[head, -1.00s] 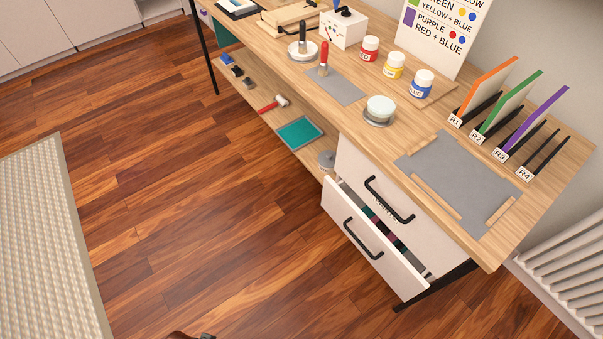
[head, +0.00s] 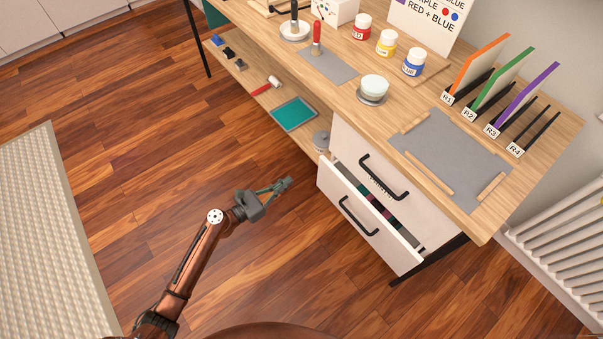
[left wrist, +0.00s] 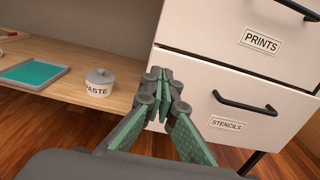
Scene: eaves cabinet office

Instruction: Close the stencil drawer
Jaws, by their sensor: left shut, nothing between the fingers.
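The stencil drawer (head: 392,252) is the lower white drawer under the right part of the workbench. It is pulled part way out, and dark, green and reddish contents show in the gap behind its front. It has a black bar handle (head: 358,217). In the left wrist view the drawer front (left wrist: 196,92) carries a "STENCILS" label (left wrist: 227,124). My left gripper (head: 289,182) is shut and empty, left of the drawer front and apart from it in the head view. Its fingertips (left wrist: 160,74) also show in the left wrist view. My right gripper is out of view.
The prints drawer (left wrist: 230,40) above looks shut. A lidded paste jar (left wrist: 99,82) and a teal screen (head: 294,114) sit on the low shelf. The bench top (head: 350,110) holds paint jars and a rack. A radiator (head: 560,250) stands at right. The floor in front is clear.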

